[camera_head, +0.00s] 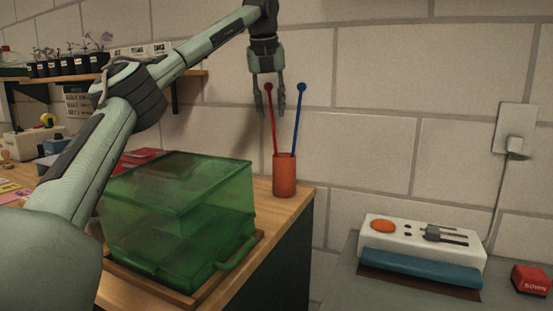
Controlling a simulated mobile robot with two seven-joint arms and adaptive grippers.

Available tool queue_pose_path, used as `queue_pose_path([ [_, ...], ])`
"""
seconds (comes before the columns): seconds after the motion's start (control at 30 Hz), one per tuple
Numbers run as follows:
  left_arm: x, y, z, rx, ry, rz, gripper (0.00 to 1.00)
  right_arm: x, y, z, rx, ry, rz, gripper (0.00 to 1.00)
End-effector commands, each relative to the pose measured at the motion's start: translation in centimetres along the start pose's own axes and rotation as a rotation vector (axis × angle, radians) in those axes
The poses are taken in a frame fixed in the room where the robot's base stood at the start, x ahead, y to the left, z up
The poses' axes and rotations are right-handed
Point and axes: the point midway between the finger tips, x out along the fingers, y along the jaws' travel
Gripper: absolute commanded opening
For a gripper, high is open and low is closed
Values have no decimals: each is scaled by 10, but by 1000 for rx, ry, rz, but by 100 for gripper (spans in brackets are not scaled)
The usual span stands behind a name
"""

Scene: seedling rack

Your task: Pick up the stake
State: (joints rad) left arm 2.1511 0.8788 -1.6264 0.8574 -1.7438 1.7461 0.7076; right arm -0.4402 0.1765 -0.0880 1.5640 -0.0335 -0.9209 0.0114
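Two stakes stand in an orange-brown cup (285,176) at the right end of the wooden bench. The red stake (272,122) has a round red head and leans left. The blue stake (299,120) has a round blue head and leans right. My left gripper (269,112) points down above the cup, with its fingers apart on either side of the upper red stake. I see no finger clearly pressing on it, and the depth between them is hard to judge. The lower ends of the stakes are hidden in the cup. My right gripper is not in view.
A green translucent box (178,215) on a wooden tray (250,243) stands left of the cup. A shelf with seedling pots (72,66) is at the back left. A white device (423,240) and a red block (532,280) lie on the grey surface at right.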

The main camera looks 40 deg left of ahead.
Motion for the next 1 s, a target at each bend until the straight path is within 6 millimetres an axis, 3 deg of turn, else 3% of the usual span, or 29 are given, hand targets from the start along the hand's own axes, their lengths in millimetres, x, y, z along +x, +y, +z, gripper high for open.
queue_pose_path([
  [0.17,21,0,0,0,1,1,32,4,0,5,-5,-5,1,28],
  [0.43,23,0,0,-1,0,-1,32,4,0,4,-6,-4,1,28],
  [0.7,23,0,0,-1,0,-1,0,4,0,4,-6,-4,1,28],
  [1.0,23,0,0,-1,-1,-1,0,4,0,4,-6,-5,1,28],
])
